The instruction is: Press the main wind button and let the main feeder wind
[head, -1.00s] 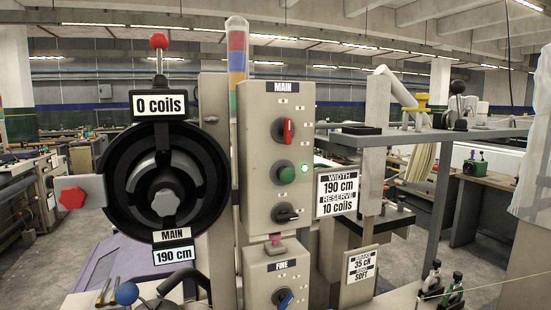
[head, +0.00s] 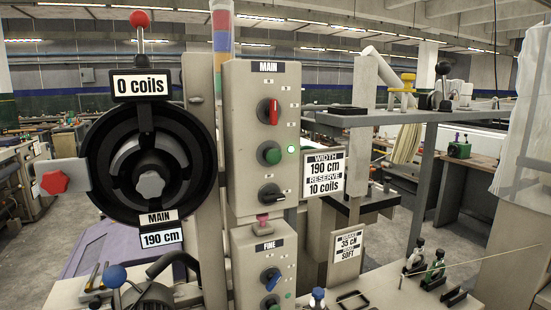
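The main feeder (head: 120,195) is a round black drum with a grey hub, at the left of the head view. Signs on it read "0 coils" (head: 140,85), "MAIN" and "190 cm". To its right stands the grey MAIN control box (head: 245,100). It carries a red selector knob (head: 269,111) at the top, a green button (head: 269,154) in the middle and a black selector knob (head: 272,195) at the bottom. A small green lamp (head: 291,150) beside the green button is lit. Neither of my grippers is in view.
The FINE box (head: 245,265) with a blue knob (head: 270,280) sits below. A sign (head: 323,174) reads width 190 cm, reserve 10 coils. A red hexagonal knob (head: 54,183) juts left of the feeder. A grey shelf (head: 400,118) extends right. Small clamps (head: 436,270) stand on the bench.

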